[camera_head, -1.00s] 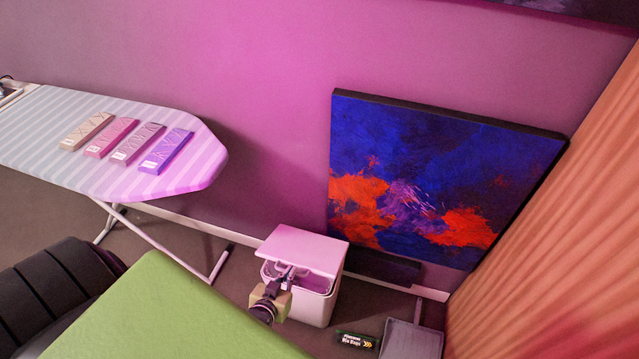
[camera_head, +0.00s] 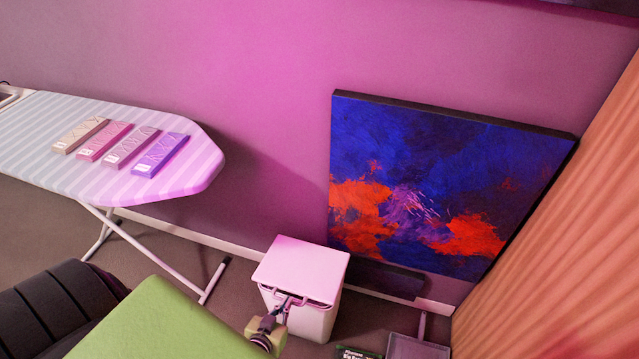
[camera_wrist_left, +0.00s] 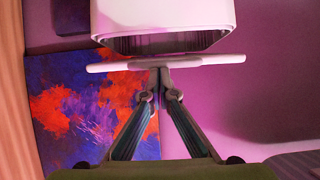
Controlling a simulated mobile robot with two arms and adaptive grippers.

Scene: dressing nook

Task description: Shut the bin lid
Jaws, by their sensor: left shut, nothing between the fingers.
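The bin (camera_head: 312,324) is a pale pink box on the floor by the wall. Its flat lid (camera_head: 302,268) lies low over it, with a narrow dark gap at the front edge. In the left wrist view the lid (camera_wrist_left: 215,60) is a thin plate seen edge-on, and the bin (camera_wrist_left: 160,18) appears above it with a dark gap between. My left gripper (camera_head: 284,303) is at the lid's front edge. In the left wrist view its closed fingertips (camera_wrist_left: 160,77) meet at the lid's edge and hold nothing. My right gripper is out of view.
A blue and orange painting (camera_head: 430,190) leans on the wall behind the bin. An ironing board (camera_head: 60,165) with several flat boxes stands at left. A grey dustpan (camera_head: 418,349) and a small green-black pack (camera_head: 358,353) lie right of the bin. A ribbed orange curtain (camera_head: 560,240) hangs at right.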

